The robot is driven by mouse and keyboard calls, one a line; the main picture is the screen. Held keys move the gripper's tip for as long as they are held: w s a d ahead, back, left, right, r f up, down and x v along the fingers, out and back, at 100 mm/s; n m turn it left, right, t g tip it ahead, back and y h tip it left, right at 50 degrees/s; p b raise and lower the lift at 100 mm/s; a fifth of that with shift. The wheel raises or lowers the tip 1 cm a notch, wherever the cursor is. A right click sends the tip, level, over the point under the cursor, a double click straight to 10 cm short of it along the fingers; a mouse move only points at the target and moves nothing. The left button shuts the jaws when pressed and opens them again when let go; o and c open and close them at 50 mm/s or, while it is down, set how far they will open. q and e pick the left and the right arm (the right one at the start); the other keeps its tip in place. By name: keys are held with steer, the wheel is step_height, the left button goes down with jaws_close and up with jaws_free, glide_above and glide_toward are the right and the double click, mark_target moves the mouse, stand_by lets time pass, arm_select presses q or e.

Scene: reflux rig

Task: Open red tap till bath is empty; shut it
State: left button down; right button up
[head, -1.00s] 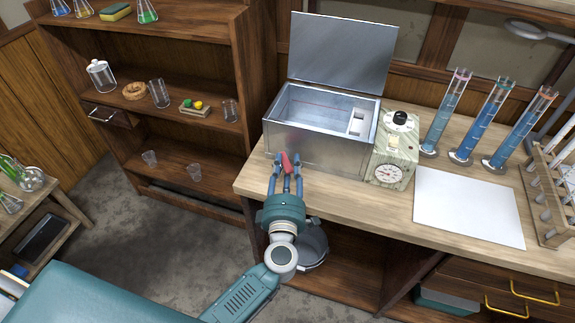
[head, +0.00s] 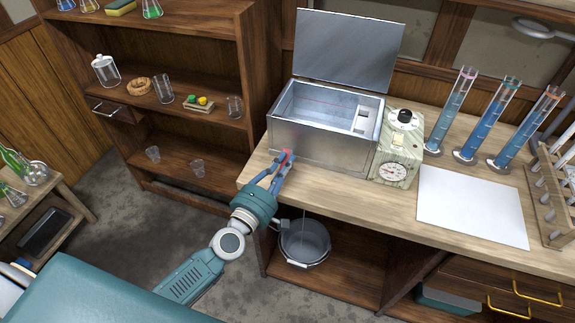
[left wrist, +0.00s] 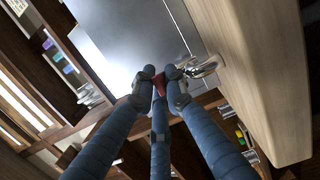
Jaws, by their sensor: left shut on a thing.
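The metal water bath (head: 322,146) stands on the bench with its lid (head: 348,48) raised. Its inside looks bluish, but I cannot tell the water level. The red tap (head: 287,153) is low on the bath's front left; it also shows in the left wrist view (left wrist: 159,84). My left gripper (head: 283,160) is shut on the red tap and hides most of it. A grey bucket (head: 304,243) sits below, under the bench front. A thin pale vertical line shows above it; I cannot tell whether it is water. My right gripper is not in view.
A control box (head: 398,148) with a dial and black knob adjoins the bath on the right. White paper (head: 472,205), several blue-filled cylinders (head: 484,120) and a test-tube rack (head: 556,190) stand further right. A shelf unit (head: 200,128) with glassware is at left.

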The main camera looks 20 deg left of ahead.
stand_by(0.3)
arm_select(q)
steer(key=c, duration=1.8)
jaws_free()
steer(key=shift+o, duration=0.2)
